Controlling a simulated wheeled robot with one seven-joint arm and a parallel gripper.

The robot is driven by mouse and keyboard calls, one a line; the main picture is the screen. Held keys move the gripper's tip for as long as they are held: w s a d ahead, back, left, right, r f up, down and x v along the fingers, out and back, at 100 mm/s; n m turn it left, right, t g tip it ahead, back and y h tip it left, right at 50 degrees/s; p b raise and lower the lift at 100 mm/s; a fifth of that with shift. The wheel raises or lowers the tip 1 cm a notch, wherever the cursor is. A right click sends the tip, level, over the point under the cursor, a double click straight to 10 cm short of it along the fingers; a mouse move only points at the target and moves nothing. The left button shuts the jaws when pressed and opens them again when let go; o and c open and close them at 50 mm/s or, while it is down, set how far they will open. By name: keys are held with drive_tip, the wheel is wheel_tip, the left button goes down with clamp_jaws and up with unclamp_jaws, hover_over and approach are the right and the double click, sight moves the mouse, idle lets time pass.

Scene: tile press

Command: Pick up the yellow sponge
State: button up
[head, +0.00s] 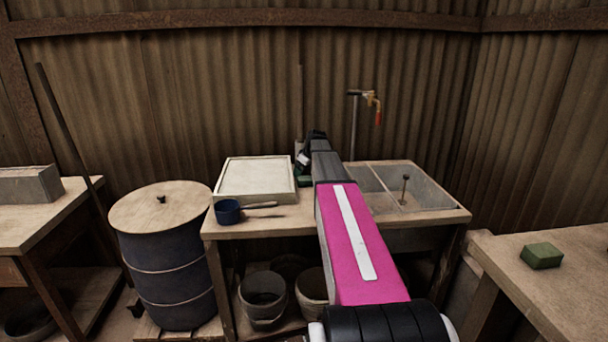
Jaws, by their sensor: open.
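I cannot make out a yellow sponge in the head view. A green sponge-like block (541,255) lies on the right-hand table. My arm reaches forward over the middle table, and my gripper (303,164) is at its far end, beside the right edge of a pale square board. The gripper is open, small and partly hidden by my own arm. A small dark green thing (304,182) shows just below the gripper, too small to identify. Whatever lies behind my arm is hidden.
A lidded barrel (166,262) stands left. Buckets (263,297) sit below. The right table (508,259) is mostly bare.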

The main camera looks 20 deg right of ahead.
drive_tip(key=c, duration=1.1)
wheel_tip(320, 180, up, 10)
drive_tip(key=shift+r, duration=0.1)
drive_tip(key=o, duration=0.5)
drive_tip(key=shift+c, duration=1.6)
drive_tip(key=shift+s, duration=0.15)
